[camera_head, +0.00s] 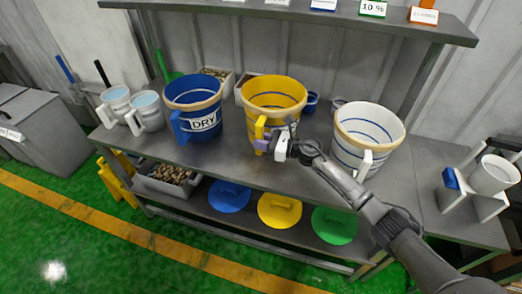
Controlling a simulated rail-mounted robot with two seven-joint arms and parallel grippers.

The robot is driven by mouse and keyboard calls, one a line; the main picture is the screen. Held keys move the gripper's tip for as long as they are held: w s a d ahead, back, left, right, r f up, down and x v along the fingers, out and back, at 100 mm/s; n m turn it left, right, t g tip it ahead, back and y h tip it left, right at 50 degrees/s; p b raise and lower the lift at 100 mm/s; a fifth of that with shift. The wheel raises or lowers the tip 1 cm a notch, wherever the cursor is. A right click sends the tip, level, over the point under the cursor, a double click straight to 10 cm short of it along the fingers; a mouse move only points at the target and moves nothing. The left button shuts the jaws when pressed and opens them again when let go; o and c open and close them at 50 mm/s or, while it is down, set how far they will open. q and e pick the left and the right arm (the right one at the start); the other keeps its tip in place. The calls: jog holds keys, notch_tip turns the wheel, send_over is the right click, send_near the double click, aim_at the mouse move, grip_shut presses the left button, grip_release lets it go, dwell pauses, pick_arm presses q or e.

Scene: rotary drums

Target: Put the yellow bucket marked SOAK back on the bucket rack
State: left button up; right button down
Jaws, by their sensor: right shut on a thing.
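The yellow bucket (272,93) stands on the grey bench between a blue bucket and a white bucket. It has a tan rim and its handle faces the front; any SOAK label is hidden behind my gripper. My right gripper (264,135) is at the front of the yellow bucket, shut on its handle. My right arm reaches in from the lower right. My left gripper is not in view. I cannot tell which thing here is the bucket rack; the long grey bench (300,176) carries the buckets.
The blue bucket marked DRY (205,124) stands left of the yellow one, the white bucket (368,131) right. Two small white jugs (149,112) stand at the left end. A white cup (492,176) sits at the right. Coloured lids (279,211) lie on the lower shelf. A shelf (300,13) overhangs the back.

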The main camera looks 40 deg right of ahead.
notch_tip(320, 180, down, 3)
jog(key=shift+f+b, duration=0.2)
jog(key=shift+b, duration=0.3)
jog(key=shift+f, duration=0.2)
jog(key=shift+f, duration=0.2)
jog(key=c, duration=1.3)
grip_release()
jog(key=shift+c, duration=0.2)
jog(key=o, duration=0.4)
